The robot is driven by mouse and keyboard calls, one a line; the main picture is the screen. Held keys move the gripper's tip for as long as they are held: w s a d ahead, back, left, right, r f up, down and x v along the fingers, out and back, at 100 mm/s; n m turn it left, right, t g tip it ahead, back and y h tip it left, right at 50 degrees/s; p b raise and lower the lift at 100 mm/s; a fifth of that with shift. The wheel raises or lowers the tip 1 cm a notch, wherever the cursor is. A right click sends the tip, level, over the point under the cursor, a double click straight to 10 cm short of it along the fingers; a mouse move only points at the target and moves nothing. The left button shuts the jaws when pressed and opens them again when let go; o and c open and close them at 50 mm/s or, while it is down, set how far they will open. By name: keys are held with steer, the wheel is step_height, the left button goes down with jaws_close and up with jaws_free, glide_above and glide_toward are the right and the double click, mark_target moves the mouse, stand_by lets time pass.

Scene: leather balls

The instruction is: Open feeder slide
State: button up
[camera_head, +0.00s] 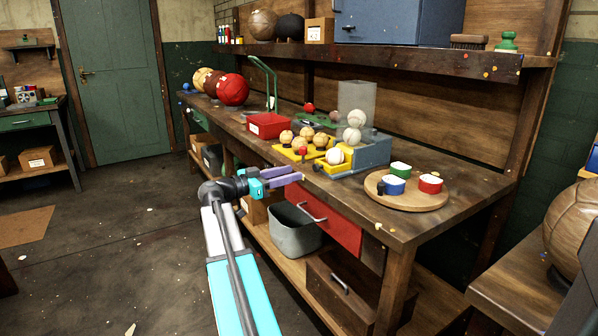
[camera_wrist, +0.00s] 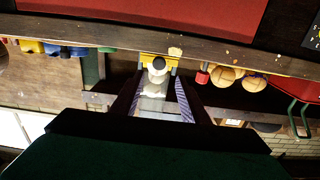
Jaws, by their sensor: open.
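The feeder (camera_head: 368,154) is a blue-grey box on the workbench with a clear hopper (camera_head: 356,98) above it, white balls around the hopper's lower part and a yellow front tray (camera_head: 333,170). One white ball (camera_head: 334,156) rests in that tray. A small black knob (camera_head: 318,166) stands at the tray's front; I cannot tell if it belongs to the slide. In the wrist view, which is upside down, the black knob (camera_wrist: 156,61) and a white ball lie between my fingers. My gripper (camera_head: 299,178) is open and empty, its purple fingers just off the bench's front edge, apart from the feeder.
Left of the feeder are a yellow tray of tan balls (camera_head: 306,136) with a red knob (camera_head: 303,151) and a red bin (camera_head: 267,125). Right is a round wooden board (camera_head: 406,199) with several coloured cups. A red drawer (camera_head: 325,216) with a handle lies below the bench edge.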

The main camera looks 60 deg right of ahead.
steer(key=shift+v, duration=2.45)
steer(key=shift+w, duration=0.1)
